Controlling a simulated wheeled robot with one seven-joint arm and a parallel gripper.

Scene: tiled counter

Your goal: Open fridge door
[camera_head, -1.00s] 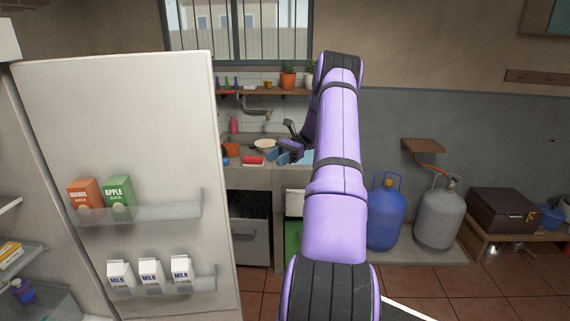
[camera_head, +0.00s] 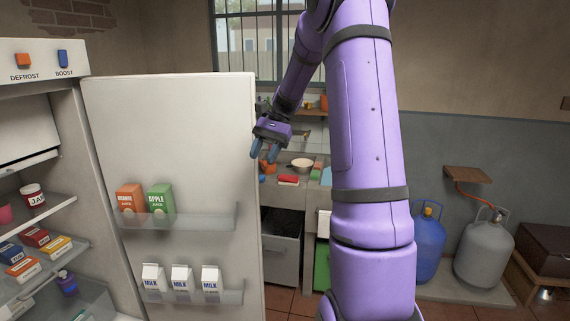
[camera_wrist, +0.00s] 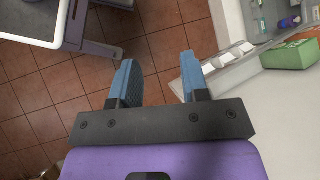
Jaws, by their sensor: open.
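The white fridge door (camera_head: 170,115) stands swung open, with its inner side facing the head camera. It also shows at the right of the wrist view (camera_wrist: 285,110). Its shelves hold an orange juice carton (camera_head: 131,199), a green apple juice carton (camera_head: 160,199) and milk cartons (camera_head: 181,278). The fridge interior (camera_head: 45,215) is visible at left. My gripper (camera_head: 264,150) is at the door's free edge, fingers pointing down. In the wrist view its two blue fingers (camera_wrist: 157,78) are apart with floor between them. The right finger is close to the door; I cannot tell whether they touch.
Beyond the door are a sink counter (camera_head: 285,195) and a drawer unit (camera_head: 282,255). A blue gas cylinder (camera_head: 428,245) and a grey one (camera_head: 484,250) stand at right. The wrist view shows tiled floor (camera_wrist: 60,110) below.

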